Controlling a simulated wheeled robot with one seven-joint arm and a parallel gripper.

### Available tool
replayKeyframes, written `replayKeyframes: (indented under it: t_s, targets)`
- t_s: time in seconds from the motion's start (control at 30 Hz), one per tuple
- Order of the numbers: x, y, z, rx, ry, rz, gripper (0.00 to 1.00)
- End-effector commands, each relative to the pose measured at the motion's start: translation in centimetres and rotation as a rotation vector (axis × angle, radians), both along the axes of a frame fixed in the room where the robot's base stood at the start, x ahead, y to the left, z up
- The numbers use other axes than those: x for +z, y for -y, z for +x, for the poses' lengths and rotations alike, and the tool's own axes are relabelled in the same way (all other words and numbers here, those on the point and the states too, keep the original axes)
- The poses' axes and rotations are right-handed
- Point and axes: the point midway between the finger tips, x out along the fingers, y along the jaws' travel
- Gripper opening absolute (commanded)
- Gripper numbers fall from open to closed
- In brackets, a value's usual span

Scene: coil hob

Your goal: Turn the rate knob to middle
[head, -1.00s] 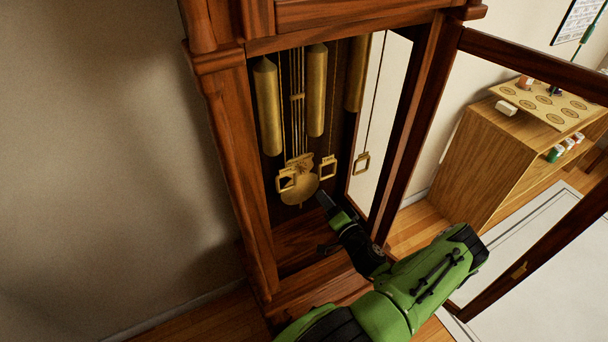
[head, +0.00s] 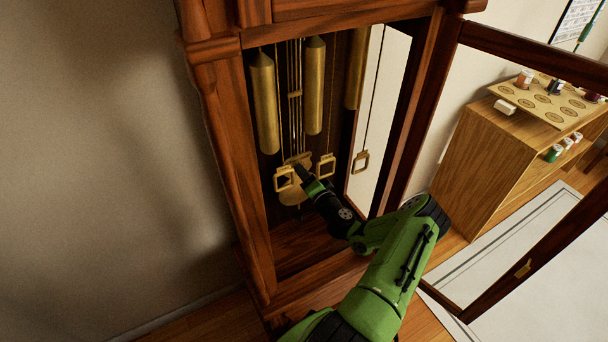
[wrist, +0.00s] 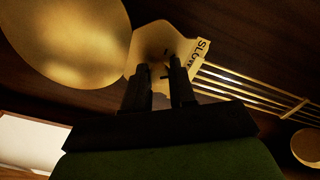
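The tall wooden clock case (head: 235,190) stands with its glazed door (head: 530,62) swung out to the right. Inside, a brass plate (head: 292,160) sits above the round pendulum bob (head: 293,196). In the wrist view the plate (wrist: 150,45) bears the word "SLOW" on its right edge, beside the large brass disc (wrist: 65,40). My gripper (wrist: 164,66) is at the plate, its two dark fingers a narrow gap apart. A small dark pointer-like part shows between the tips, perhaps the rate knob; its setting and contact are unclear. In the head view my gripper (head: 300,170) covers part of the bob.
The case floor (head: 300,240) is clear.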

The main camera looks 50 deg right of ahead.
Motion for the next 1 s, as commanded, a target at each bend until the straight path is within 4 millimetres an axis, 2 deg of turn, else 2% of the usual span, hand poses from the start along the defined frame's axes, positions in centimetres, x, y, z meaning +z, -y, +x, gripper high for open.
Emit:
replayKeyframes:
  t_s: [0.03,0.07,0.37,1.0]
  targets:
    - [-0.02,0.0,-0.02,0.0,-0.001,0.0,0.05]
    - [-0.04,-0.01,-0.02,0.0,-0.001,0.0,0.0]
    - [-0.04,-0.03,-0.04,0.0,0.009,0.032,0.0]
    - [-0.07,-0.06,-0.04,0.0,0.125,0.404,0.0]
